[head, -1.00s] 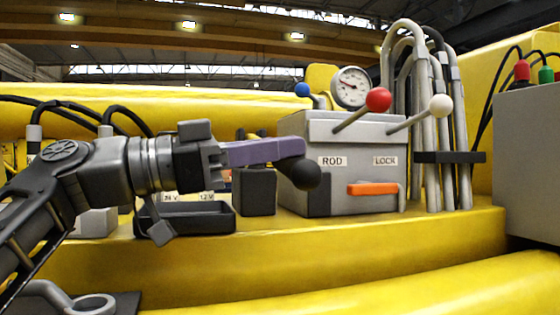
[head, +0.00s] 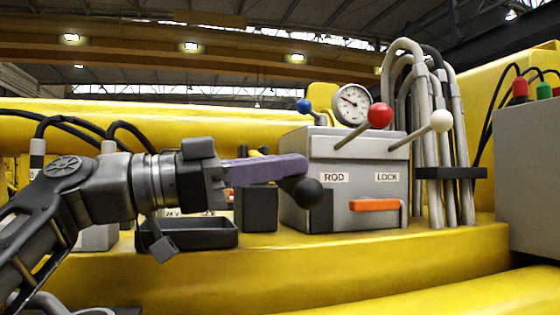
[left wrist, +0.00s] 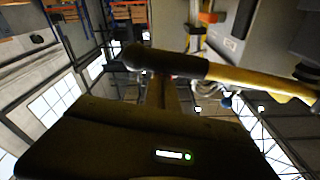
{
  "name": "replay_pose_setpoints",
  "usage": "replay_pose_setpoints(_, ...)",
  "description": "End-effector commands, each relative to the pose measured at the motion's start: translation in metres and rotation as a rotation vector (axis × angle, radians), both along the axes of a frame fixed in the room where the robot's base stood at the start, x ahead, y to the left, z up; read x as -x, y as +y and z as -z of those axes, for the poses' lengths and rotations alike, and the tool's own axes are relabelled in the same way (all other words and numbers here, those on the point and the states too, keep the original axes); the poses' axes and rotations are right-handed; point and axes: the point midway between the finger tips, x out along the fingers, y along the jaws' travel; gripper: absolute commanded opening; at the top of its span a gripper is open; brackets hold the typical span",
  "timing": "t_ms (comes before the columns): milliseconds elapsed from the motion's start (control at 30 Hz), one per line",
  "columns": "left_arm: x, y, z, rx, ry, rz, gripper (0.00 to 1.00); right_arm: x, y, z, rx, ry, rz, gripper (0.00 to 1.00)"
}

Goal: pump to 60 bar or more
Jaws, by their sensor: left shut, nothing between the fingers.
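The pump lever shows its black ball knob (head: 306,192) at the left front of the grey box. In the left wrist view its knob (left wrist: 135,56), dark grip and yellow shaft (left wrist: 262,82) run across in front of my gripper. My left gripper (head: 300,166) is shut and empty. Its purple fingers lie level, just above the knob in the picture; I cannot tell whether they touch it. The pressure gauge (head: 351,104) stands behind the box, its needle to the upper left; the numbers are too small to read. My right gripper is not in view.
The grey box (head: 357,159) carries a red-knobbed lever (head: 380,116), a white-knobbed lever (head: 440,121) and an orange handle (head: 374,205). Hoses (head: 465,150) rise to its right. A black tray (head: 190,236) lies below my gripper on the yellow boom.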

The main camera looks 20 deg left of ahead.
Motion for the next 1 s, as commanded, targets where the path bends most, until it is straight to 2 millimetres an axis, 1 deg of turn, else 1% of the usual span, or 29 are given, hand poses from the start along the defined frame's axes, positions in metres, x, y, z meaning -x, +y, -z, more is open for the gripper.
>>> replay_pose_setpoints(33, 0.001, -0.003, -0.011, 0.002, 0.000, 0.002, 0.00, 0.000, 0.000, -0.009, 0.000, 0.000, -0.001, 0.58)
replay_pose_setpoints(167, 0.009, -0.010, -0.040, 0.010, -0.013, 0.002, 0.00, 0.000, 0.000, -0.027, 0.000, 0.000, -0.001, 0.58)
replay_pose_setpoints(200, 0.013, -0.002, -0.031, 0.011, -0.013, -0.004, 0.00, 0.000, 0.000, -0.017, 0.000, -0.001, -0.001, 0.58)
replay_pose_setpoints(267, 0.022, 0.011, -0.028, 0.014, -0.015, -0.005, 0.00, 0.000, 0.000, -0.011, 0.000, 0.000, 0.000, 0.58)
replay_pose_setpoints(400, 0.039, 0.038, -0.025, 0.015, -0.017, -0.004, 0.00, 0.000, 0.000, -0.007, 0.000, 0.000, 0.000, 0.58)
replay_pose_setpoints(500, 0.049, 0.054, -0.024, 0.015, -0.018, -0.004, 0.00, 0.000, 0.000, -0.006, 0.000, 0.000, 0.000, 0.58)
replay_pose_setpoints(600, 0.056, 0.066, -0.023, 0.017, -0.019, -0.002, 0.00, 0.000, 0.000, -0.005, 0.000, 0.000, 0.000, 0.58)
replay_pose_setpoints(767, 0.062, 0.075, -0.022, 0.015, -0.018, 0.000, 0.00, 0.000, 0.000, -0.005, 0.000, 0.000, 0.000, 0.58)
replay_pose_setpoints(1000, 0.063, 0.076, -0.022, 0.016, -0.019, 0.000, 0.00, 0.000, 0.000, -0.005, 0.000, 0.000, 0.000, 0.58)
